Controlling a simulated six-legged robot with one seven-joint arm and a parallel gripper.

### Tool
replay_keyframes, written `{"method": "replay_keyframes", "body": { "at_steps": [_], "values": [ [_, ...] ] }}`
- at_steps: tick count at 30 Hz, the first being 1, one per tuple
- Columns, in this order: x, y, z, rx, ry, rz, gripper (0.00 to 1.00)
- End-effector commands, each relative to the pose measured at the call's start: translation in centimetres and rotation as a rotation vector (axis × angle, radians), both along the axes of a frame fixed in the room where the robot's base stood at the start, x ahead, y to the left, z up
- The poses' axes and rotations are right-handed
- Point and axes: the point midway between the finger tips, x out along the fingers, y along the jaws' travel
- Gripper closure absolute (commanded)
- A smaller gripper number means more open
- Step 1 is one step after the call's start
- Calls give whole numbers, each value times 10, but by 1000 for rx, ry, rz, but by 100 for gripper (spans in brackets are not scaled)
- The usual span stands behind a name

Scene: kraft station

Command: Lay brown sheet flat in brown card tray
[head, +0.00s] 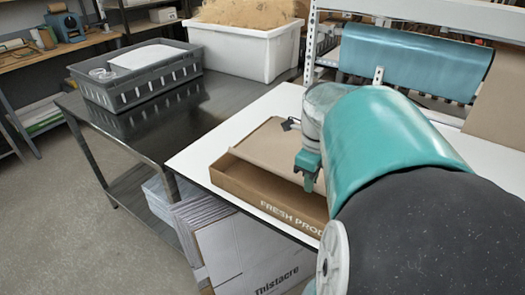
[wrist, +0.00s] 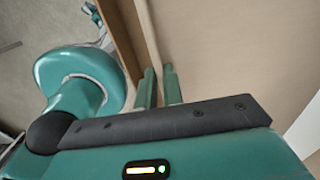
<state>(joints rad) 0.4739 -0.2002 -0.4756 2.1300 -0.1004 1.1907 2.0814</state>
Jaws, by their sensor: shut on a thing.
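The brown card tray (head: 262,193), printed "FRESH PROD" on its near side, sits on the white tabletop near its front edge. The flat brown sheet (head: 268,142) lies over the tray's opening; I cannot tell whether all of it rests on the tray floor. My gripper (head: 311,184) is low over the tray's near side, shut on the sheet by its edge. In the wrist view the fingers (wrist: 159,88) meet the edge of the sheet (wrist: 225,60), beside the tray wall (wrist: 122,35). My arm hides the right part of the tray and sheet.
A dark table (head: 150,125) at left carries a grey crate (head: 140,85) and a white bin (head: 245,48) with brown filling. A teal roll (head: 415,62) is mounted behind the tray. Flat cartons (head: 235,245) stand below the white tabletop (head: 215,135). Floor at left is clear.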

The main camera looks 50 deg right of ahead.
Motion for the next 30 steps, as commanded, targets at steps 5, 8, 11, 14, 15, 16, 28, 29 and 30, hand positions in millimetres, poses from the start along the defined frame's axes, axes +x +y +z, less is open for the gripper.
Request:
{"method": "replay_keyframes", "body": {
  "at_steps": [5, 8, 11, 14, 15, 16, 28, 29, 30],
  "values": [
    [0, 0, -8, 1, 1, 0, 100],
    [0, 0, -13, 1, 1, 0, 100],
    [0, 0, -18, 2, 1, 1, 100],
    [0, 0, -22, 1, 1, 1, 100],
    [0, 0, -24, 0, 0, 1, 100],
    [0, 0, -25, 0, 0, 1, 100],
    [0, 0, -43, 2, 1, 0, 100],
    [0, 0, -44, 1, 1, 0, 100],
    [0, 0, -46, 1, 0, 0, 100]
  ]
}}
